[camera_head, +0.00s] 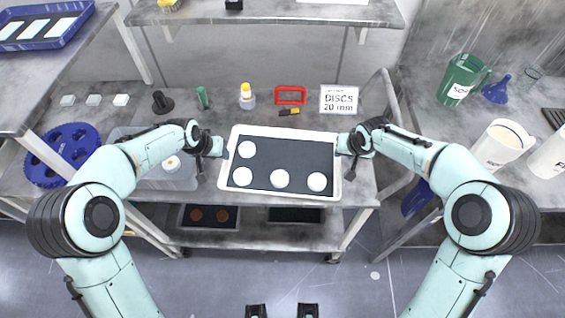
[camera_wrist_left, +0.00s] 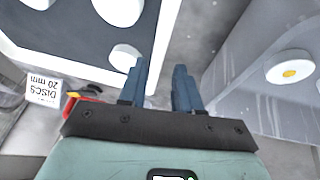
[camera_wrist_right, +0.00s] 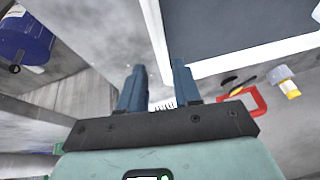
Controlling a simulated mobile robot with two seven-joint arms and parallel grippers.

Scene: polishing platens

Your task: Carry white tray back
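The white tray (camera_head: 285,131) lies on the middle of the grey table, with a dark mat and several white discs (camera_head: 280,179) in it. My left gripper (camera_head: 215,147) is at the tray's left side. In the left wrist view its fingers (camera_wrist_left: 158,75) are apart, one over the tray's rim (camera_wrist_left: 163,45) and one beyond it. My right gripper (camera_head: 347,148) is at the tray's right side. In the right wrist view its fingers (camera_wrist_right: 156,75) are apart near a corner of the rim (camera_wrist_right: 155,28). Contact with the rim cannot be told.
A DISCS sign (camera_head: 339,100), a red frame (camera_head: 290,95), a yellow-capped bottle (camera_head: 246,97) and a green cylinder (camera_head: 203,97) stand behind the tray. A clear bin (camera_head: 180,182) sits close on its left. A back table (camera_head: 290,12) and side tables surround this one.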

